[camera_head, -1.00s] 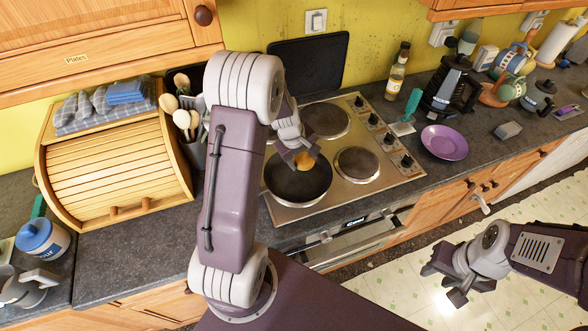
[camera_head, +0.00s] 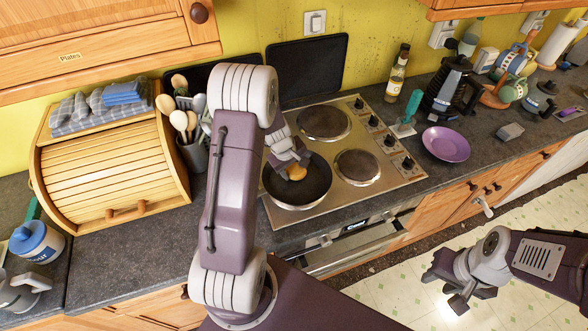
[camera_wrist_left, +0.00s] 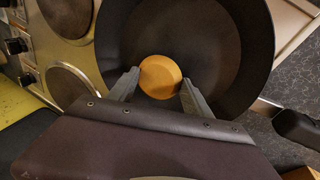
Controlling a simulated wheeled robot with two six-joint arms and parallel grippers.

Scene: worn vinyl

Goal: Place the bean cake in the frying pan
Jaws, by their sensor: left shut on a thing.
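The bean cake (camera_head: 296,172) is a small round golden-brown piece. It also shows in the left wrist view (camera_wrist_left: 160,76) between the two fingers of my left gripper (camera_wrist_left: 158,88). My left gripper (camera_head: 294,160) is shut on it, over the inside of the frying pan. The black frying pan (camera_head: 305,196) stands on the front left of the hob, and its inner floor shows around the cake (camera_wrist_left: 205,35). I cannot tell whether the cake touches the pan floor. My right gripper (camera_head: 447,286) hangs over the floor, clear of the counter; its jaws look apart and empty.
The steel hob (camera_head: 388,176) has bare plates behind and right of the pan. The pan's handle (camera_wrist_left: 296,128) shows in the wrist view. A purple plate (camera_head: 446,144) lies right of the hob. A utensil pot (camera_head: 194,152) and bread bin (camera_head: 105,170) stand left.

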